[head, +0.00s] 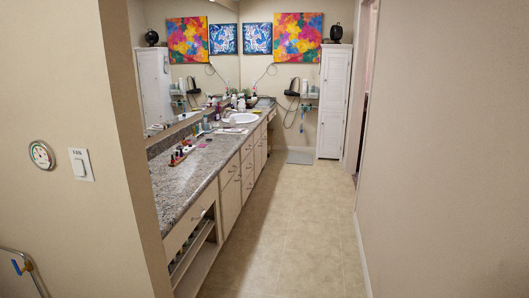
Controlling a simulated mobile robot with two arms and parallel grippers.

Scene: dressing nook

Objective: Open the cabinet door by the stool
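No stool can be made out in the head view. A long vanity runs along the left side, with pale cabinet doors (230,206) that appear shut. A tall white louvred cabinet (333,100) stands at the far end on the right, and its door appears shut. Which door is the one by the stool cannot be told. Neither of my grippers is in view.
The tiled floor (292,215) is clear between the vanity and the right wall (450,150). A grey mat (300,156) lies at the far end. A wall corner (135,150) juts out at left. Bottles and small items crowd the granite counter (180,190).

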